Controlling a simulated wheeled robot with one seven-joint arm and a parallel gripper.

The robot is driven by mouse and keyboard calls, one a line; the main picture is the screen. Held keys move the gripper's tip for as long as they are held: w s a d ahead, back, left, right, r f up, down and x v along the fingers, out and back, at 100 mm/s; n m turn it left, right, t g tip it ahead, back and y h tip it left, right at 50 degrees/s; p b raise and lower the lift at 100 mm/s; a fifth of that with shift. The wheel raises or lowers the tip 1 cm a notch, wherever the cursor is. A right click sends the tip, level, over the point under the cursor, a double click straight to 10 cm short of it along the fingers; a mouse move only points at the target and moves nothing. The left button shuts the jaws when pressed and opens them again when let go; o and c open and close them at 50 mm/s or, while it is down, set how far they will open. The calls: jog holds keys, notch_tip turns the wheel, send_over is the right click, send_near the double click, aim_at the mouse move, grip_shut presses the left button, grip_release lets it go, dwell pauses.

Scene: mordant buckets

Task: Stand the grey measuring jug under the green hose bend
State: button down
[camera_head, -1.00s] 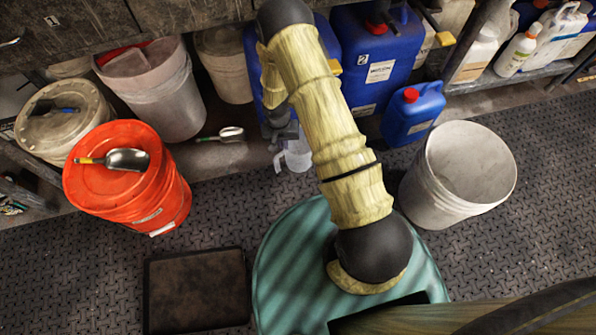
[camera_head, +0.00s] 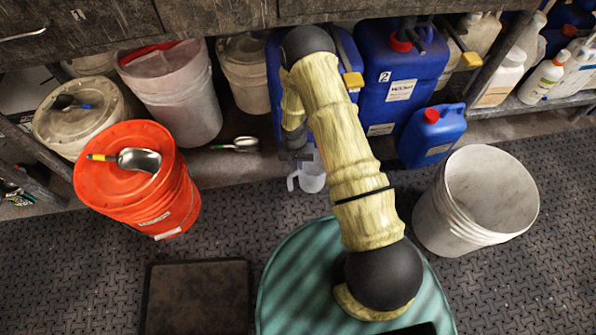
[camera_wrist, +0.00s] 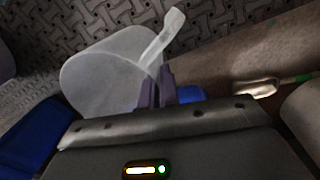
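The grey measuring jug (camera_head: 312,176) is pale and translucent, with its handle to the left, just in front of the low shelf's edge. In the wrist view the jug (camera_wrist: 105,72) fills the upper left, its strap handle running down to the fingertips. My gripper (camera_wrist: 160,78) has its two purple fingers close together, with the handle's end between them; they look shut on it. In the head view my gripper (camera_head: 297,157) is directly above the handle, partly hidden by my arm. Whether the jug touches the floor is unclear. I cannot make out a green hose bend.
Blue canisters (camera_head: 398,75) stand behind my arm. A small blue can (camera_head: 430,140) and an empty white bucket (camera_head: 488,190) are right. An orange bucket (camera_head: 120,205) carries a scoop (camera_head: 140,160); another scoop (camera_head: 240,145) lies on the shelf.

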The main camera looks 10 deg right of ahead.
notch_tip(320, 180, down, 5)
jog(key=b, duration=0.2)
jog(key=shift+b, duration=0.4)
jog(key=shift+f, duration=0.1)
jog(key=c, duration=1.6)
grip_release()
jog(key=shift+c, duration=0.2)
notch_tip(320, 180, up, 12)
jog(key=p, duration=0.7)
jog(key=shift+a, duration=0.35)
